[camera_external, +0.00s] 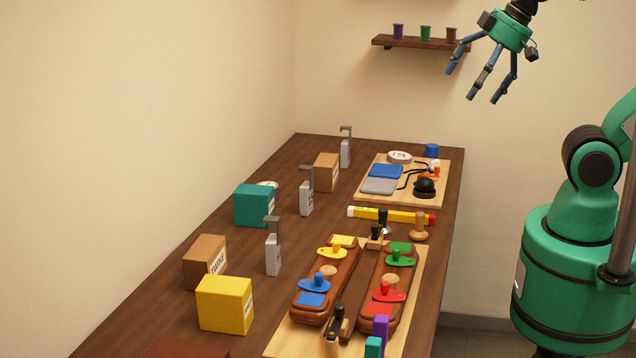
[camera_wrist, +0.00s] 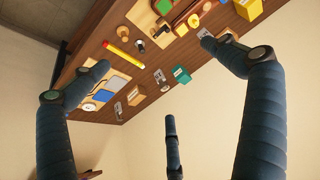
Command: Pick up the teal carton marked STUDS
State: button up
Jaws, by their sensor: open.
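The teal carton (camera_external: 254,205) stands on the left side of the wooden bench, against the wall side, between two brown cartons. Its label is on its right face and is too small to read. It also shows in the wrist view (camera_wrist: 181,74) as a small teal box with a white label, far from the fingers. My gripper (camera_external: 484,85) is high above and to the right of the bench, apart from everything. Its three blue fingers are spread and empty; they also frame the wrist view (camera_wrist: 160,95).
Silver upright stands (camera_external: 306,198) are close right of the teal carton. A brown carton (camera_external: 326,172) is behind it; a TWINE carton (camera_external: 205,262) and yellow carton (camera_external: 225,304) are in front. A yellow level (camera_external: 391,215) and tool board (camera_external: 372,197) lie right. A shelf (camera_external: 421,43) hangs on the back wall.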

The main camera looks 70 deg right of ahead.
jog(key=shift+r, duration=0.1)
dwell(0.5)
jog(key=w+d+r+g+p, duration=0.1)
jog(key=w+r+p, duration=0.15)
jog(key=w, duration=0.55)
jog(key=w+d+r+p, duration=0.1)
jog(key=w+r, duration=0.2)
jog(key=w, duration=0.5)
jog(key=w+d+f+g+p, duration=0.2)
jog(key=w+p, duration=0.1)
jog(key=w, duration=1.4)
jog(key=w+d+f+g+p, duration=0.1)
jog(key=w+d+f+p, duration=0.1)
jog(key=w+f, duration=0.6)
jog(key=w+d+f+p, duration=0.1)
jog(key=w+d+f, duration=0.1)
jog(key=w+f, duration=0.6)
jog(key=w+d+f+n+g+p, duration=0.1)
jog(key=w+d+f+p, duration=0.1)
jog(key=w+f, duration=0.6)
jog(key=shift+d+f+g+p, duration=0.15)
jog(key=shift+d+f, duration=0.1)
jog(key=shift+f, duration=0.25)
jog(key=shift+d+f+g+p, duration=0.15)
jog(key=shift+d+f, duration=0.05)
jog(key=shift+f, duration=0.3)
